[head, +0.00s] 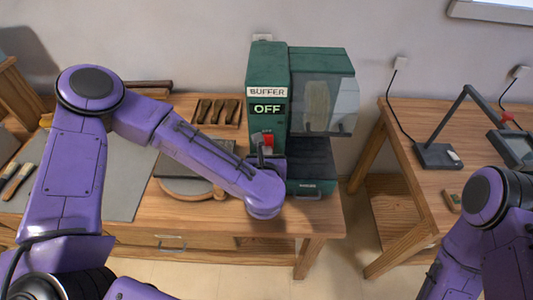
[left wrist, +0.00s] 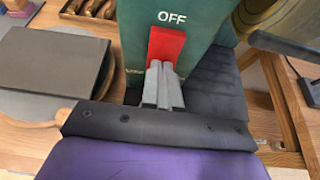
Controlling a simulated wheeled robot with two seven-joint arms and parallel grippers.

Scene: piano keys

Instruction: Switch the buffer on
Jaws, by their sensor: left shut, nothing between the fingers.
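In the left wrist view the red switch (left wrist: 166,45) sits under the word "OFF". My left gripper (head: 262,150) is shut and empty, pointing at the switch. Its fingertips (left wrist: 162,68) overlap the lower part of the switch; I cannot tell whether they touch it. My right arm shows at the lower right, with its gripper out of view.
A dark flat slab (head: 185,172) on a round board lies left of the buffer. Several wooden-handled tools (head: 215,110) lie behind it. A clear guard (head: 328,105) covers the buffer wheel. A second table (head: 405,175) with a dark lamp (head: 438,154) stands right, across a gap.

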